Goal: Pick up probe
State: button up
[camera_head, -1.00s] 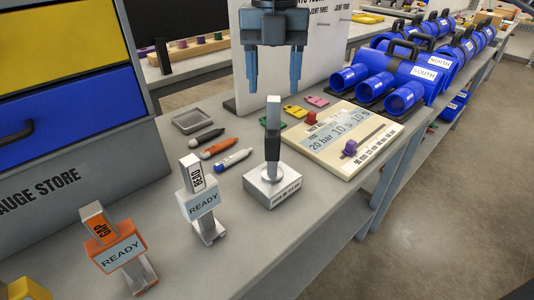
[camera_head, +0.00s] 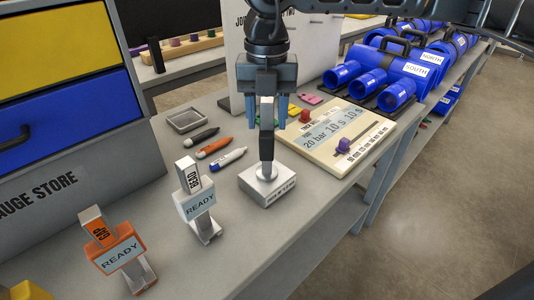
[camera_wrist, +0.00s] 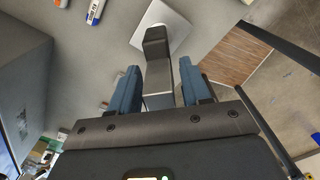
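The probe (camera_head: 266,140) is an upright bar, grey at the top with a dark grip below, standing on a white block base (camera_head: 268,186) on the grey bench. The base's label is too small to read. My gripper (camera_head: 267,120) is open, pointing down over the probe's top, with one blue finger on each side of it. In the wrist view, the probe (camera_wrist: 158,65) shows between the two open fingers (camera_wrist: 157,88), with a narrow gap beside each finger. The wrist view also shows part of the white base (camera_wrist: 180,32).
A READY-marked white gauge (camera_head: 198,205) and an orange one (camera_head: 118,252) stand to the left. Several markers (camera_head: 215,147) and a grey tray (camera_head: 185,121) lie behind. A cream panel with knobs (camera_head: 345,125) lies to the right.

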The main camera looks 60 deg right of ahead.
aim_at(267, 99)
grip_shut()
jog(key=shift+r, duration=0.15)
dwell(0.5)
jog(key=shift+r, duration=0.55)
notch_tip(267, 99, up, 3)
jog(key=shift+d+f+b, duration=0.1)
jog(key=shift+f+b, duration=0.1)
jog(key=shift+b, duration=0.25)
jog(key=s+d+r+b, duration=0.2)
jog(key=s+d+r, duration=0.5)
jog(key=d, duration=0.2)
jog(key=shift+d, duration=0.15)
